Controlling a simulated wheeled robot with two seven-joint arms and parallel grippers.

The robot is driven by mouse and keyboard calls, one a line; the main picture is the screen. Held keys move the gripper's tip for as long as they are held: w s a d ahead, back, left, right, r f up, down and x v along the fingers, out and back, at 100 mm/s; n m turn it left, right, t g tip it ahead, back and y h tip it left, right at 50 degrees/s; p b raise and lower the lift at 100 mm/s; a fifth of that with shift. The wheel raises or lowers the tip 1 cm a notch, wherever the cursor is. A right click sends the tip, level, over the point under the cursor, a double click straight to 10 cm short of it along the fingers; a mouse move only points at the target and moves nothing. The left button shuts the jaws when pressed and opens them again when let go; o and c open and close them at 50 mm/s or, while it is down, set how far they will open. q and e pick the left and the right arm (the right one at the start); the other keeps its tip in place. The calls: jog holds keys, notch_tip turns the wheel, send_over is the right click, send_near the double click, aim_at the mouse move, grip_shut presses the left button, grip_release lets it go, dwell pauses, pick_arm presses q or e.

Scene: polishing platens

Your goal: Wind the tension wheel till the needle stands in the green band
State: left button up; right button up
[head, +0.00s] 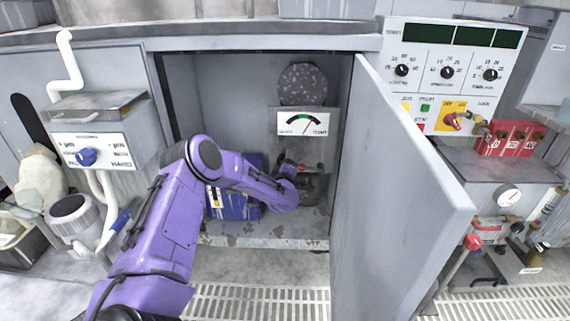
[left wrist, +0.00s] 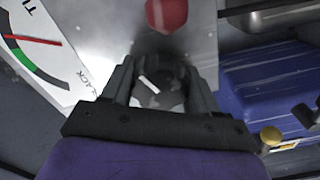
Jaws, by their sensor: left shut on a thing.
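The tension gauge (head: 295,125) is a white plate inside the open cabinet, with a green band at the top of its arc. Its red needle (head: 308,127) leans right, on the TIGHT side of the green. The gauge is partly in the left wrist view (left wrist: 75,78), turned sideways, with the needle (left wrist: 35,40) past the green band (left wrist: 22,58). The tension wheel (left wrist: 158,92) is a dark round part with a white mark. My left gripper (left wrist: 160,75) is shut on it. In the head view my gripper partly hides the wheel. My right gripper is not in view.
The open cabinet door (head: 395,190) stands to the right of my arm. A blue box (head: 232,205) lies on the cabinet floor left of the wheel. A red knob (left wrist: 166,14) sits near the gripper. A speckled disc (head: 303,84) is above the gauge.

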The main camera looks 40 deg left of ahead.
pick_arm(q)
jog(key=shift+f+n+b, duration=0.1)
jog(key=shift+n+b, duration=0.25)
jog(key=shift+n, duration=1.25)
jog(key=shift+d, duration=0.1)
jog(key=o, duration=1)
jog(key=shift+s+d, duration=0.15)
jog(key=shift+s, duration=0.05)
jog(key=p+v, duration=0.3)
jog(key=v, duration=0.7)
